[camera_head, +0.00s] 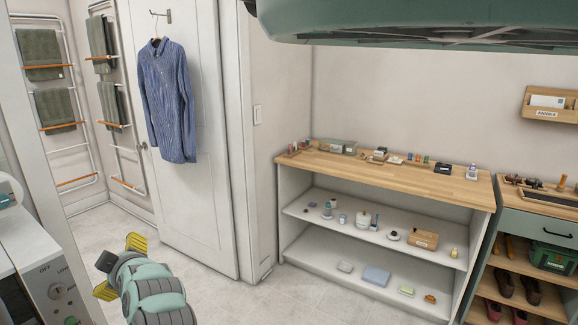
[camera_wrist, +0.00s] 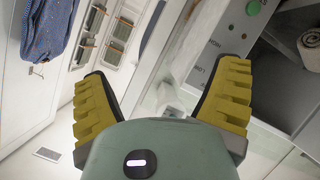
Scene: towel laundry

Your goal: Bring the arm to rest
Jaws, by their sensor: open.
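My gripper (camera_head: 118,268) is at the lower left in the head view, with yellow ridged fingers in front of the washer-like machine and over the tiled floor. In the wrist view my gripper (camera_wrist: 163,100) has its two yellow fingers spread wide apart. Nothing is between them. My arm shows as pale green and grey segments below the gripper in the head view.
A white machine with a knob (camera_head: 57,290) stands close at the left. Green towels (camera_head: 40,55) hang on wall racks. A blue shirt (camera_head: 167,100) hangs on the white door (camera_head: 213,200). A wood-topped shelf (camera_head: 380,171) holds small items. Floor (camera_head: 230,302) between is clear.

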